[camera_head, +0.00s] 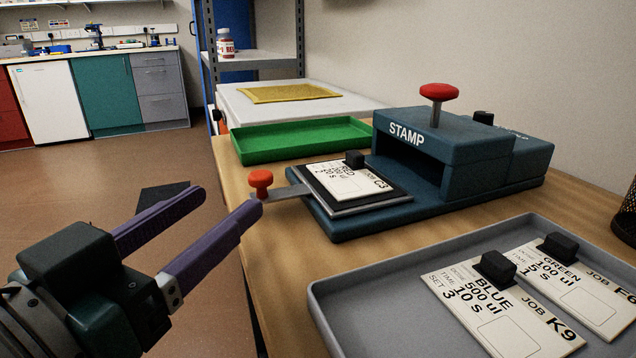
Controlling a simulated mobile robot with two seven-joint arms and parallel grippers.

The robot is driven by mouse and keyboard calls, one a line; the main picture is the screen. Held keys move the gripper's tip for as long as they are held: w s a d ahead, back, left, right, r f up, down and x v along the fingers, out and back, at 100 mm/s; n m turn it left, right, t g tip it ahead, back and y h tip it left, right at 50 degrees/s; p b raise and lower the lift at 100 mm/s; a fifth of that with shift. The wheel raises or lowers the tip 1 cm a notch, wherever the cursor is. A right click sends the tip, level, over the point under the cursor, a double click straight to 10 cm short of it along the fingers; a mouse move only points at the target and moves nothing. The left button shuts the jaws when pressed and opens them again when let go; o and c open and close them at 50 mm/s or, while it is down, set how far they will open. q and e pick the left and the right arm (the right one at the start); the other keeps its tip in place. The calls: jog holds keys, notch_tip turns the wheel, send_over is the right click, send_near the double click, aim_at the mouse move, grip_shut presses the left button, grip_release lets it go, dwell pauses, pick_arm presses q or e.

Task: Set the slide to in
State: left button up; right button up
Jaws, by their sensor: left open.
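The slide (404,194) is a dark plate at the front of the blue stamp machine (445,137). It sticks out to the left of the dark opening under the STAMP block. A white card (345,181) marked RED and C3, with a black grip block, lies on it. A metal bar runs left from the slide to an orange-red knob (261,180). My left gripper (232,199) is open, with two purple fingers and nothing between them. Its right fingertip is just below the knob in the picture; I cannot tell if they touch. My right gripper is not in view.
A grey tray (345,283) at the front right holds cards marked BLUE (497,310) and GREEN (588,291). A green tray (300,140) is behind the slide. A red button (439,91) tops the stamp. The wooden table (277,238) is bare around the knob.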

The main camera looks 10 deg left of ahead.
aim_at(254, 180)
pick_arm(q)
jog(key=w, duration=0.2)
jog(key=w+d+b, duration=0.1)
jog(key=w, duration=0.5)
jog(key=shift+d+b, duration=0.25)
jog(key=shift+b, duration=0.1)
grip_shut()
dwell(0.9)
